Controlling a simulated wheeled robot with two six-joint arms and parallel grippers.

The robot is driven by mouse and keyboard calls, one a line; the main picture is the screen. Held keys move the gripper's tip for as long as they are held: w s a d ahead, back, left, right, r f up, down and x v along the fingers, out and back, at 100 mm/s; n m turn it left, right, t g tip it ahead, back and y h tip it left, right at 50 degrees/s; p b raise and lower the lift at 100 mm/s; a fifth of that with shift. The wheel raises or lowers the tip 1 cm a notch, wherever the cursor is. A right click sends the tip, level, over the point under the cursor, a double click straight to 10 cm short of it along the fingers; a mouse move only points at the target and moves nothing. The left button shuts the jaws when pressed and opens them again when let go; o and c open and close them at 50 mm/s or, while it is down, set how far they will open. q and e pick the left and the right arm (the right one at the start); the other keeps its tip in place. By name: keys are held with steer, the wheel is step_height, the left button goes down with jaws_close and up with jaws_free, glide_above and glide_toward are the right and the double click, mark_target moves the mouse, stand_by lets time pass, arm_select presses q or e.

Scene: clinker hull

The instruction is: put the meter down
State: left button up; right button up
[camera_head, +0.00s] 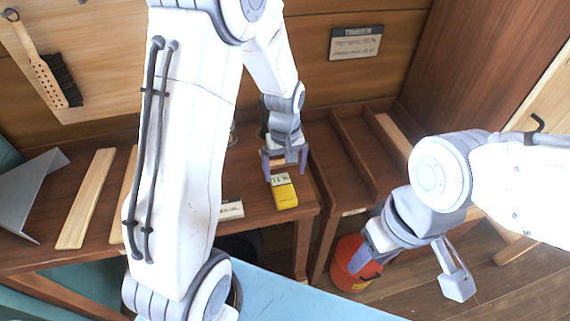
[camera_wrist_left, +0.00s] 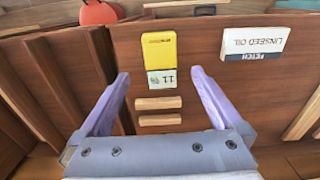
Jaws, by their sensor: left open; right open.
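The meter (camera_head: 285,196) is a yellow block with a pale display end, lying on the brown wooden bench near its front edge. It also shows in the left wrist view (camera_wrist_left: 159,50), with its display toward my gripper. My left gripper (camera_head: 286,172) is open above the bench at the display end of the meter. In the left wrist view its fingers (camera_wrist_left: 160,76) are spread wide, with visible gaps to the meter on both sides. My right gripper (camera_head: 410,272) is open and empty at the lower right, away from the meter.
Two short wooden pieces (camera_wrist_left: 158,112) lie between my left fingers in the wrist view. A linseed oil label card (camera_wrist_left: 255,43) lies beside the meter. A divided wooden tray (camera_head: 352,150) is at the right. A red bucket (camera_head: 350,262) stands below the bench.

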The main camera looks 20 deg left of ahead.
arm_select(q)
steer(key=s+d+r+m, duration=0.6)
steer(key=s+d+r, duration=0.2)
steer(key=d+r, duration=0.1)
steer(key=s+d+r+m, duration=0.1)
steer(key=s+d+m, duration=0.1)
steer(key=s+m, duration=0.2)
steer(key=s+d+r+m+h, duration=0.1)
steer(key=s+m, duration=0.3)
steer(key=s, duration=0.6)
steer(key=shift+d+r, duration=0.45)
